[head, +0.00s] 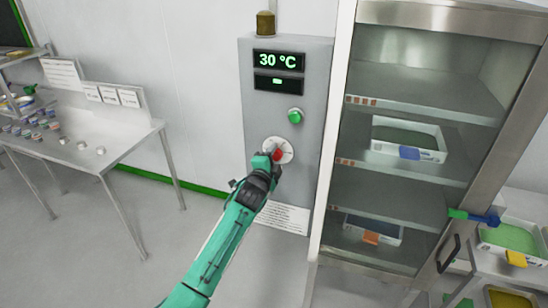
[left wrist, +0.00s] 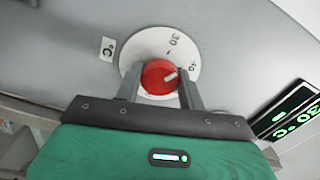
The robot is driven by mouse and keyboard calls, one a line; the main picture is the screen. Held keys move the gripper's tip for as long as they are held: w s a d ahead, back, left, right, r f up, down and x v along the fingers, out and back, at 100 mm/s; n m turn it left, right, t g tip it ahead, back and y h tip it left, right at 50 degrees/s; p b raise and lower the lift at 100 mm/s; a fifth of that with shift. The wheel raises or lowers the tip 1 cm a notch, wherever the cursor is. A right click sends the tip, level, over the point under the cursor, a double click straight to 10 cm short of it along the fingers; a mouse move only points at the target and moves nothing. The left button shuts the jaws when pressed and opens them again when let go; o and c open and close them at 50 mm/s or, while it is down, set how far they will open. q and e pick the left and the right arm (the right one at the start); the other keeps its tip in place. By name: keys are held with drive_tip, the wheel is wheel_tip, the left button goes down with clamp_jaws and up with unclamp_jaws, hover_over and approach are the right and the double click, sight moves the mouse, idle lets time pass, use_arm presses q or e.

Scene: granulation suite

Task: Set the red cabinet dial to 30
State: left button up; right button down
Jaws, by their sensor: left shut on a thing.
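The red cabinet dial (head: 277,154) sits on a round white scale plate on the front of a grey control box (head: 309,150). The upper display (head: 279,60) on the box reads 30 °C. My right gripper is not in view.
A green button (head: 295,116) is above the dial, and an amber lamp (head: 265,23) tops the box. A glass-fronted cabinet (head: 414,105) with trays stands close on the right. A steel table (head: 90,150) with small containers is at left.

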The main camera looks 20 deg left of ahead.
use_arm(q)
drive_tip(key=n, duration=0.3)
drive_tip(key=shift+f, duration=0.1)
drive_tip(key=shift+n, duration=1.8)
drive_tip(key=o, duration=1)
drive_tip(key=shift+c, duration=0.2)
drive_tip(key=shift+s, duration=0.1)
